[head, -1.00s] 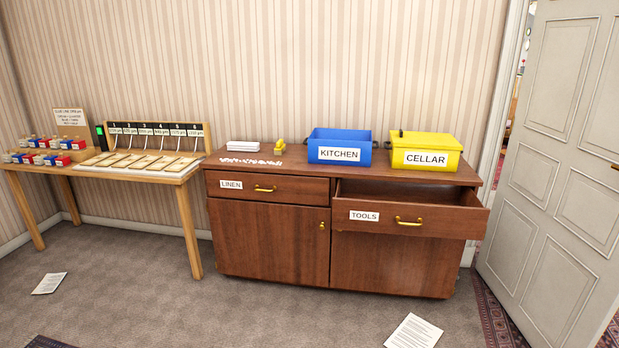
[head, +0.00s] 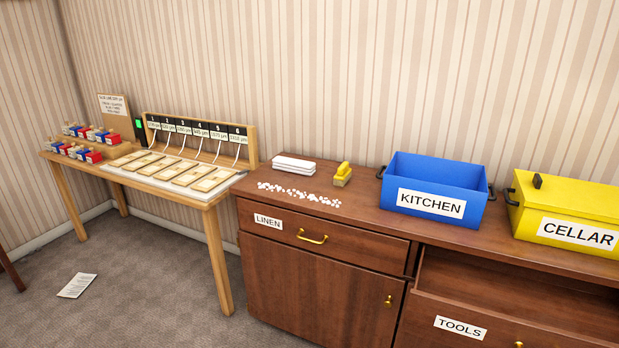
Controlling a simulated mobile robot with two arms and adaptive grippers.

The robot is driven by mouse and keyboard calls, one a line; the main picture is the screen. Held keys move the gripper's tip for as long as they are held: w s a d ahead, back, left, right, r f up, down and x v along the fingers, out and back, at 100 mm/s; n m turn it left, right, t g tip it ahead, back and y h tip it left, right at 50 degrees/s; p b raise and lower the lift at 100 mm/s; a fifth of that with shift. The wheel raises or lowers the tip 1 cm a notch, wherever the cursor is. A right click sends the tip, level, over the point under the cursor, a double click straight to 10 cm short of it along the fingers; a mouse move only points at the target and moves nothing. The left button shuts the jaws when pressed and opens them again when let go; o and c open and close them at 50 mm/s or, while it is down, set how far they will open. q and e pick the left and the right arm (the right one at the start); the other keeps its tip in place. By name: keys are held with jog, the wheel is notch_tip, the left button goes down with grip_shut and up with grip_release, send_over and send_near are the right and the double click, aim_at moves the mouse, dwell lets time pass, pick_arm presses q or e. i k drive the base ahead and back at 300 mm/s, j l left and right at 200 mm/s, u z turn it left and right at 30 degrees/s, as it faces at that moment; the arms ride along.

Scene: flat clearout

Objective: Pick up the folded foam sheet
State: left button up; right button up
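A white, flat, layered stack (head: 294,165), which looks like the folded foam sheet, lies on top of the dark wooden sideboard (head: 370,225) near its left back. Small white bits (head: 298,194) are scattered on the sideboard just in front of it. A yellow tool-like object (head: 343,174) stands to its right, apart from it. Neither of my grippers shows in the head view.
A blue KITCHEN box (head: 431,190) and a yellow CELLAR box (head: 567,210) stand on the sideboard. The TOOLS drawer (head: 470,325) is pulled open; the LINEN drawer (head: 320,236) is shut. A wooden table (head: 217,258) stands at left. Paper (head: 77,285) lies on the floor.

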aim_at(295, 165)
jog(key=i+u, duration=0.25)
jog(key=i, duration=0.2)
jog(key=i+u, duration=0.25)
jog(key=i, duration=0.15)
